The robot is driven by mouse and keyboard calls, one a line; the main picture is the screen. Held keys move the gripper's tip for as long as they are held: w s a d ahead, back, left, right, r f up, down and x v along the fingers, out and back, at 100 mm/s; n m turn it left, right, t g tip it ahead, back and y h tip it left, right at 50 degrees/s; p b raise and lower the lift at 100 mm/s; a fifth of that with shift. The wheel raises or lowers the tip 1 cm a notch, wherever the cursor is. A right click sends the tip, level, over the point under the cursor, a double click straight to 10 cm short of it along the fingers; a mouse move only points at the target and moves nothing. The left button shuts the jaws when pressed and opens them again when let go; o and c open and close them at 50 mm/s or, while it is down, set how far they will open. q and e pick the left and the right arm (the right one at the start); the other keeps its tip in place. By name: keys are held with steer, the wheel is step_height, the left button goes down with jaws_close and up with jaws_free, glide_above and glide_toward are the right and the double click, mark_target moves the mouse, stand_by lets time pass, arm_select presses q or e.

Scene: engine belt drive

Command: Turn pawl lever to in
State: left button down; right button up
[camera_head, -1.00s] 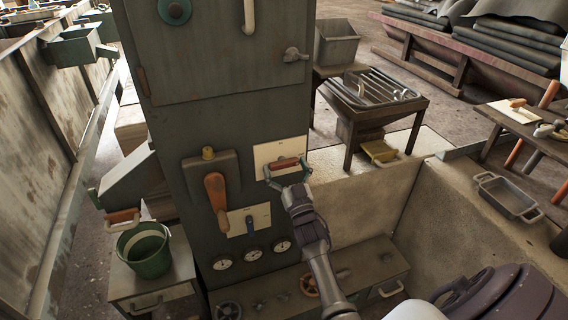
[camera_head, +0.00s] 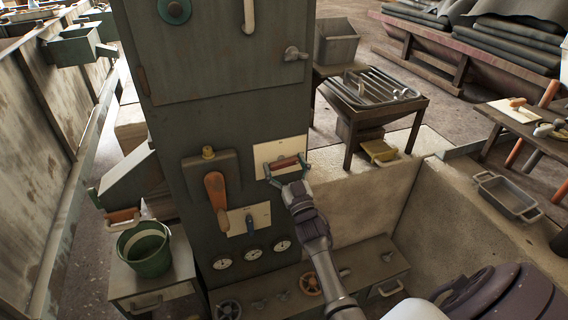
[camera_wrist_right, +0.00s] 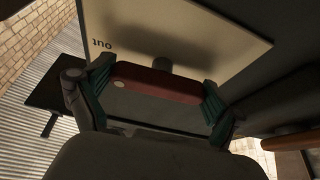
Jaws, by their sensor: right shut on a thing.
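The pawl lever is a red-brown handle (camera_head: 285,162) in front of a cream plate (camera_head: 268,151) on the upper right of the dark cabinet. My right gripper (camera_head: 287,169) is shut on it, with one finger at each end of the handle. In the right wrist view the red handle (camera_wrist_right: 156,82) lies between the teal fingertips, in front of the plate (camera_wrist_right: 205,32), which bears the word "out". The handle lies nearly level, slightly tilted. My left gripper is not in view.
Several gauges (camera_head: 253,251) are below. A bench (camera_head: 375,262) with handwheels stands beneath. A green bucket (camera_head: 145,250) is at left.

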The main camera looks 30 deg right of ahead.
steer(key=n+y, duration=0.1)
steer(key=n, duration=0.2)
steer(key=n+y, duration=0.2)
steer(key=n, duration=0.1)
steer(key=n+y+p, duration=0.1)
steer(key=n, duration=0.2)
steer(key=n+g+y, duration=0.1)
steer(key=n, duration=0.2)
steer(key=shift+y+p, duration=0.3)
steer(key=shift+p, duration=0.05)
steer(key=n+g+p, duration=0.1)
steer(key=n, duration=0.1)
steer(key=n+g+y+p, duration=0.1)
steer(key=n, duration=0.2)
steer(key=shift+y, duration=0.3)
steer(key=shift+n+g+p, duration=0.6)
steer(key=shift+n+p, duration=0.45)
steer(key=shift+n, duration=0.75)
steer(key=shift+f, duration=0.1)
steer(key=o, duration=0.8)
steer(key=shift+s, duration=0.15)
